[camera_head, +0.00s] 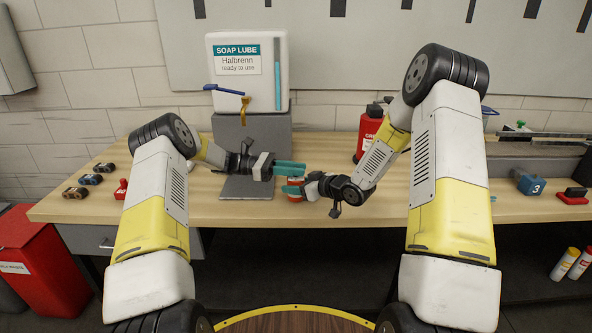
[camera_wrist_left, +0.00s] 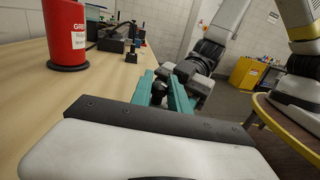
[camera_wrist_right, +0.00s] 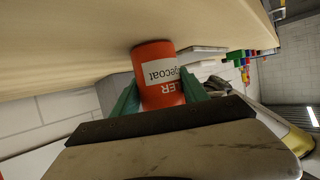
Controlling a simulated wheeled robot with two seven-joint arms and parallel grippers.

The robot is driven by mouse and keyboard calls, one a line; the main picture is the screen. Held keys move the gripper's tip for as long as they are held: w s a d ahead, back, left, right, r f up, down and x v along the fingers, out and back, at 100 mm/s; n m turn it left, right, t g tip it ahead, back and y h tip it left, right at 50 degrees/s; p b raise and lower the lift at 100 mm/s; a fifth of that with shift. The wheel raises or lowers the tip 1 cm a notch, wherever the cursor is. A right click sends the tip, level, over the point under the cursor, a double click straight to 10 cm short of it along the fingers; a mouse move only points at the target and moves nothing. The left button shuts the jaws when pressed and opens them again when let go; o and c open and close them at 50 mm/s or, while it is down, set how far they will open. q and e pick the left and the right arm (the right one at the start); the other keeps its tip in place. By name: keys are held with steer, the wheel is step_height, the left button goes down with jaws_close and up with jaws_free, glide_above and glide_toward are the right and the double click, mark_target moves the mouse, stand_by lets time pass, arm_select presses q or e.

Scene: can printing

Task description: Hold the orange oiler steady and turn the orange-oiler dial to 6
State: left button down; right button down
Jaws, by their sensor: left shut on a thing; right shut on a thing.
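The orange oiler (camera_wrist_right: 158,76) is a small orange-red cylinder with a partly readable white label. In the right wrist view it sits between the teal fingers of my right gripper (camera_wrist_right: 158,95), which is shut on it. In the head view the oiler (camera_head: 296,197) is mostly hidden by the fingers, in front of the grey stand. My left gripper (camera_head: 290,168) is right beside it. In the left wrist view its fingers close on a small dark round part (camera_wrist_left: 160,88), seemingly the oiler's dial. The dial's number cannot be read.
A white soap lube dispenser (camera_head: 247,100) stands on a grey stand (camera_head: 247,187) behind the grippers. A red container (camera_head: 368,130) stands behind my right arm. Small items lie at the table's left, and a blue block (camera_head: 530,184) at the right. A red bin (camera_head: 45,265) is at left.

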arm_select(q)
steer(key=shift+w+m+g+y, duration=0.1)
steer(key=shift+m+g+y, duration=0.25)
steer(key=shift+m+g, duration=0.65)
steer(key=shift+m+g+y, duration=0.35)
steer(key=shift+m+g, duration=0.15)
steer(key=shift+g, duration=0.9)
steer(key=shift+m+g+y, duration=0.3)
steer(key=shift+g, duration=0.1)
steer(key=c, duration=1.3)
jaws_free()
steer(key=shift+o, duration=0.2)
steer(key=shift+r+t, duration=0.1)
steer(key=shift+t, duration=0.3)
